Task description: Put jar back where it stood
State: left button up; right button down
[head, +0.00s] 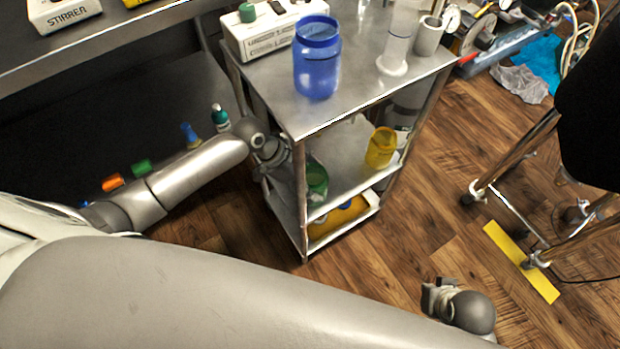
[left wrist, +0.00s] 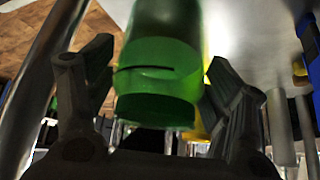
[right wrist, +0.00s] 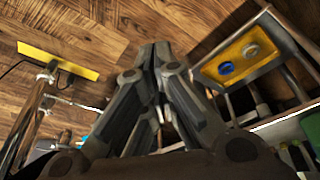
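A green jar (head: 316,180) stands on the middle shelf of the metal cart (head: 345,110), partly hidden by a cart post. My left gripper (head: 280,158) reaches in at the cart's left side, beside it. In the left wrist view the green jar (left wrist: 158,70) is between the spread fingers (left wrist: 160,85), with gaps at its sides. A blue jar (head: 316,62) stands on the cart top and a yellow jar (head: 381,148) on the middle shelf. The frames do not show which jar the task means. My right gripper (right wrist: 155,60) is shut and empty, low over the floor.
A yellow tray (head: 338,218) is on the bottom shelf. A wheeled metal frame (head: 515,215) stands at right by a yellow floor strip (head: 521,262). Wooden floor between is clear.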

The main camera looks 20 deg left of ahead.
pick_arm(q)
jog(key=shift+r, duration=0.1)
jog(key=p+v, duration=0.2)
jog(key=v, duration=1)
jog(key=shift+p, duration=0.35)
pick_arm(e)
notch_tip(320, 180, down, 9)
jog(key=s, duration=0.1)
jog(key=shift+s, duration=0.3)
dwell(0.8)
